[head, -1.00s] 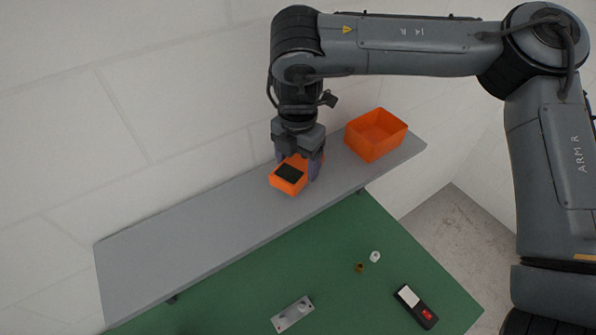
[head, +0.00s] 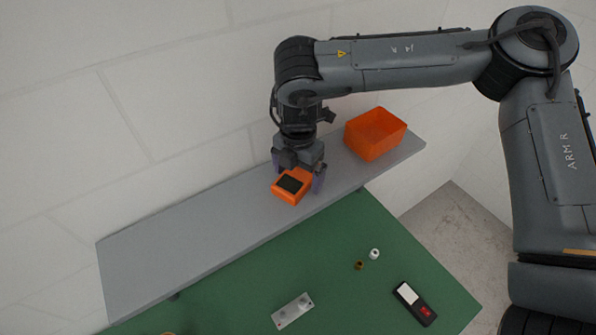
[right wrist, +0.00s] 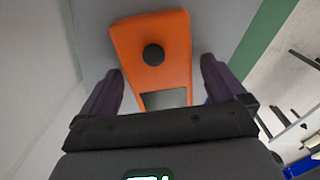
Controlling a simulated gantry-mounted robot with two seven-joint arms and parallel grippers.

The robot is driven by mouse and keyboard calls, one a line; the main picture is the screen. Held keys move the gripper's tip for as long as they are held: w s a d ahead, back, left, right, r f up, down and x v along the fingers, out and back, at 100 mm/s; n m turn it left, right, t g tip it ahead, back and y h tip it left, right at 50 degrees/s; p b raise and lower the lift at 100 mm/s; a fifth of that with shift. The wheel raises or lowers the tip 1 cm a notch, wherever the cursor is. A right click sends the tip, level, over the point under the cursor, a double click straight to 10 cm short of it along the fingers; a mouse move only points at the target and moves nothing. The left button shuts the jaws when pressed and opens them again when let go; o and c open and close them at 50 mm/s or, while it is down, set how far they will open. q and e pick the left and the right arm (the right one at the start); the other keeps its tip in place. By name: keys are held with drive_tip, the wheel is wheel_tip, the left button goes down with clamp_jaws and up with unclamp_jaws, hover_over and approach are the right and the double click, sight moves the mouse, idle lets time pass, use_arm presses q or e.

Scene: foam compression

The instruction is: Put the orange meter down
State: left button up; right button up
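The orange meter (head: 293,186), with a dark screen, lies on the grey shelf (head: 190,237). My right gripper (head: 297,176) is directly over it, with one finger on each side. In the right wrist view, the meter (right wrist: 152,53) shows its black round knob and grey screen between the two fingers of the right gripper (right wrist: 160,66). A gap shows between the meter and the right-hand finger, so the gripper looks open around it. The meter's underside is hidden. My left gripper is not in view.
An orange bin (head: 376,134) stands on the shelf to the right of the meter. Below, the green table (head: 235,290) holds a black-and-red handheld device (head: 415,304), a metal plate (head: 292,311), and small white (head: 374,254) and brown (head: 359,265) pieces. The shelf's left part is clear.

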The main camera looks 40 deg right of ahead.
sight(299, 175)
drive_tip(key=shift+r, duration=0.1)
wheel_tip(299, 175, up, 12)
idle(0.7)
drive_tip(key=shift+r, duration=0.1)
idle(0.3)
